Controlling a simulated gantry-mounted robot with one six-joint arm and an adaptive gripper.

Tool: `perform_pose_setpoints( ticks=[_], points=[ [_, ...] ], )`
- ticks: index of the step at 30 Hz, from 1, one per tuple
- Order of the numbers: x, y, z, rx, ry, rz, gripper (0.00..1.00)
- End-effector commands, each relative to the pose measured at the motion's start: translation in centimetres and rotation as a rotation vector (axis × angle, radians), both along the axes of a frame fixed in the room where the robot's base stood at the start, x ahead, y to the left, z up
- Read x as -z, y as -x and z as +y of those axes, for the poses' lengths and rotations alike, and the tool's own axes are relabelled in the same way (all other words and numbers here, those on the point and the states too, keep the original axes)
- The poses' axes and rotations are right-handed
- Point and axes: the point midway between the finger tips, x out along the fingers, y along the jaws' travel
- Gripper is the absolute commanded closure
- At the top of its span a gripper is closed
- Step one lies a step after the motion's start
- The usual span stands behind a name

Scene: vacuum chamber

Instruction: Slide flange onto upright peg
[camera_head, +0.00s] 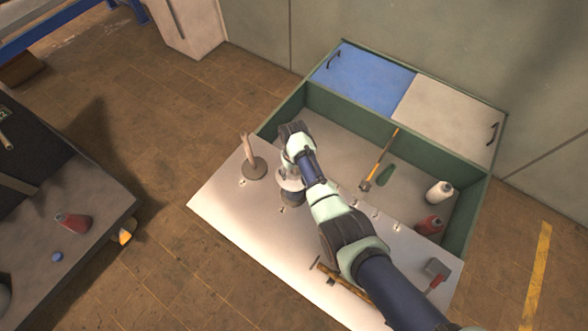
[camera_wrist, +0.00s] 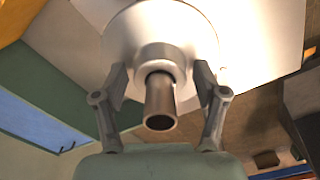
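The upright peg (camera_head: 247,147) stands on a dark round base at the left part of the pale worktop in the head view. My gripper (camera_wrist: 161,75) is to the right of it; my own arm hides much of it in the head view. In the wrist view a pale flange (camera_wrist: 120,38) fills the upper middle: a broad disc with a round hub and a brown tube (camera_wrist: 160,105) pointing towards the camera. My two fingers stand on either side of the hub, very close to it. I cannot tell whether they touch it. The flange is apart from the upright peg.
A green-walled bin behind the worktop (camera_head: 225,205) holds a hammer (camera_head: 379,160), a white bottle (camera_head: 439,192) and a red bottle (camera_head: 430,225). A blue lid (camera_head: 365,80) lies beyond. A mallet (camera_head: 437,270) is at the right end. Small hooks stand along the worktop.

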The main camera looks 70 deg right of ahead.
Motion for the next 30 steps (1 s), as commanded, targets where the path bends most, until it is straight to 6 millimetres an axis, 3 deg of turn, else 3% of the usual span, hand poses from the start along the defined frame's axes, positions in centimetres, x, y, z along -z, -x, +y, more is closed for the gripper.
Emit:
perform_pose_setpoints(
  ticks=[11,14,24,30],
  points=[
    [-0.3,0.0,0.0,0.000,-0.001,0.001,0.20],
    [-1.8,0.0,0.0,0.000,0.001,-0.001,0.20],
    [-9.9,0.0,0.0,0.000,0.001,-0.001,0.20],
    [-11.9,0.0,0.0,0.000,0.000,0.000,0.20]
  ],
)
